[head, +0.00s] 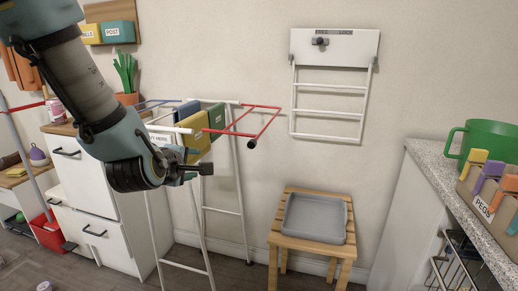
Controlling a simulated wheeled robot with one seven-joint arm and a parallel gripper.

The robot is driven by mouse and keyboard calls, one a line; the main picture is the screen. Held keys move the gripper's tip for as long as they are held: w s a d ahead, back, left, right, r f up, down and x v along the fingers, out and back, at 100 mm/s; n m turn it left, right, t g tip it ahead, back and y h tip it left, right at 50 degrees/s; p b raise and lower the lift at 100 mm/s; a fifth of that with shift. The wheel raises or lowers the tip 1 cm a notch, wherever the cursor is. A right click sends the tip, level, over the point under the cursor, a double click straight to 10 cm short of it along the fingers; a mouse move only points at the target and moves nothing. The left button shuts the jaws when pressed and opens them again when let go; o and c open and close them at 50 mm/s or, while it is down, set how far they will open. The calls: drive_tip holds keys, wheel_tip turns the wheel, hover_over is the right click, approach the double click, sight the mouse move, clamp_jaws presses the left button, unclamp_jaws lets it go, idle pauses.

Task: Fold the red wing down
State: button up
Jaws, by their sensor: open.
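The red wing (262,124) is a thin red frame on the right side of the white drying rack (240,175). It sticks out to the right, roughly level, with a dark knob (251,144) at its near corner. My gripper (204,167) is open, in front of the rack, left of the knob and a little lower, seemingly apart from the wing. Its fingers are small and dark here. My arm comes from the upper left and hides part of the rack and its blue wing (160,101).
Yellow, blue and green cloths (195,135) hang on the rack. A wooden stool (306,247) with a grey tray (316,203) stands right of it. A white folding rack (333,90) is on the wall. A counter (445,170) with a green mug (487,140) bounds the right.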

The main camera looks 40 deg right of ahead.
sight(258, 138)
drive_tip(key=s+d+r+n+h+b, duration=0.1)
drive_tip(key=s+d+n, duration=0.1)
drive_tip(key=s+d, duration=0.1)
drive_tip(key=s+d+r+n+h, duration=0.1)
drive_tip(key=s+d+h, duration=0.1)
drive_tip(key=s+d, duration=0.1)
drive_tip(key=s+d+r+n+t+h+b, duration=0.1)
drive_tip(key=s+d+n+h, duration=0.1)
drive_tip(key=s+d, duration=0.1)
drive_tip(key=shift+s+r+n+b, duration=0.2)
drive_tip(key=shift+s+n+b, duration=0.1)
drive_tip(key=shift+s+b, duration=0.05)
drive_tip(key=shift+w+d+r, duration=0.1)
drive_tip(key=shift+d+r, duration=0.05)
drive_tip(key=shift+d, duration=0.1)
drive_tip(key=p+x, duration=0.1)
drive_tip(key=x, duration=0.9)
drive_tip(key=shift+d+r+p, duration=0.15)
drive_tip(key=shift+r+p, duration=0.05)
drive_tip(key=shift+p, duration=0.15)
clamp_jaws()
